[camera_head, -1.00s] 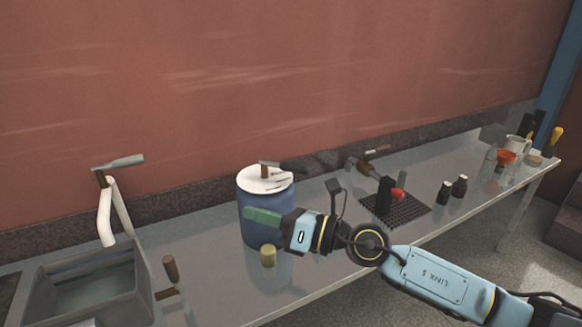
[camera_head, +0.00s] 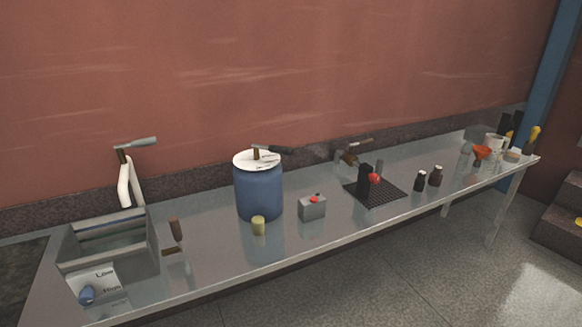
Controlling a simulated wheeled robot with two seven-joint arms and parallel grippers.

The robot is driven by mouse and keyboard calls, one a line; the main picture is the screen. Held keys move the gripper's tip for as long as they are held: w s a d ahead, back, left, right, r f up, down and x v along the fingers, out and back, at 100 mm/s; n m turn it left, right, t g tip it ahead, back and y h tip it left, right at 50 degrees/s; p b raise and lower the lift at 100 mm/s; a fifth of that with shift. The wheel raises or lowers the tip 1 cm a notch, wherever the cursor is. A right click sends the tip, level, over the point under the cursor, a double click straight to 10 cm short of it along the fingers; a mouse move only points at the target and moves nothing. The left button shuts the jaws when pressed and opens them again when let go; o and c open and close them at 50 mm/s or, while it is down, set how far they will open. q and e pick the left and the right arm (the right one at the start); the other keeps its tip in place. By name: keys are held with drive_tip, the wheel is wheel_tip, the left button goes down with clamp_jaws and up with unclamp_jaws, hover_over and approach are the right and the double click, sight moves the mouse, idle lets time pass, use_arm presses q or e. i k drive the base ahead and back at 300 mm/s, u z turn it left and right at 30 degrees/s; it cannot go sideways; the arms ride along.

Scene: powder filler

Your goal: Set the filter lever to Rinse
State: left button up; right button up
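The blue drum (camera_head: 259,192) stands on the metal bench, left of the middle of the view. Its white round top (camera_head: 241,159) has small dark markings too small to read. Neither of my grippers is in view.
A small yellow cylinder (camera_head: 258,226) and a grey box with a red button (camera_head: 312,207) stand by the drum.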

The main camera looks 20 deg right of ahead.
sight(272, 148)
drive_tip(key=u, duration=0.1)
drive_tip(key=k, duration=0.55)
drive_tip(key=z, duration=0.65)
drive_tip(key=i, duration=1.35)
drive_tip(key=u, duration=0.65)
